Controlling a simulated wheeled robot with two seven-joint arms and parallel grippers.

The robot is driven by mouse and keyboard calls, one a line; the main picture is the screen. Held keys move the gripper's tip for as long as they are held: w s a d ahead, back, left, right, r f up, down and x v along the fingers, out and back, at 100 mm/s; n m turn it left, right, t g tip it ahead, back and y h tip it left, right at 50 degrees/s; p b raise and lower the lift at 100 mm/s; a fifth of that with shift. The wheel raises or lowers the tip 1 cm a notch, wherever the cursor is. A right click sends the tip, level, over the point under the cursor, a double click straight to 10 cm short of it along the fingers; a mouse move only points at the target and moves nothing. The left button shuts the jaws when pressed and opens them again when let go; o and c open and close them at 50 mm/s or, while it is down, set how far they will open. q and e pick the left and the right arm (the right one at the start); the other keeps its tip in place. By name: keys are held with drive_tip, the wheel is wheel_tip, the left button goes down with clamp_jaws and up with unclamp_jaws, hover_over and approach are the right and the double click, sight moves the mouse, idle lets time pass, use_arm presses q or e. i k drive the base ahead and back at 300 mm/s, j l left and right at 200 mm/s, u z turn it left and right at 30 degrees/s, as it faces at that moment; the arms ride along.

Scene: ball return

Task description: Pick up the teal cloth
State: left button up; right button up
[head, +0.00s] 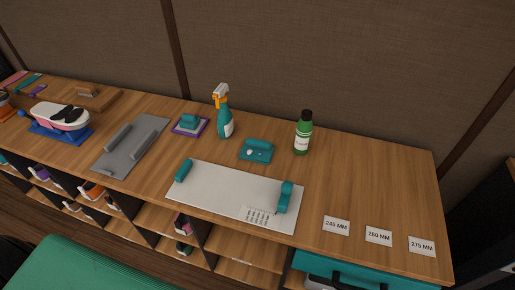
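Neither of my grippers is in this view. Two teal items on the wooden counter (385,180) could be the cloth, and I cannot tell for sure which. One is a folded-looking teal bundle (189,121) lying on a purple square (178,130), left of the spray bottle. The other is a flat teal piece (262,157) with a raised teal roll along its back edge and small pale spots on it, between the spray bottle and the green bottle. Nothing touches either one from above.
A white mat (232,190) with teal end pieces lies in front. A grey tray (116,160) and a shoe on a blue stand (62,135) are left. Size cards (378,236) lie right; the counter behind them is clear.

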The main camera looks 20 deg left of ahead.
sight(253, 149)
drive_tip(key=u, duration=1.45)
drive_tip(key=j+z, duration=0.4)
drive_tip(key=j, duration=0.4)
drive_tip(key=i, duration=0.05)
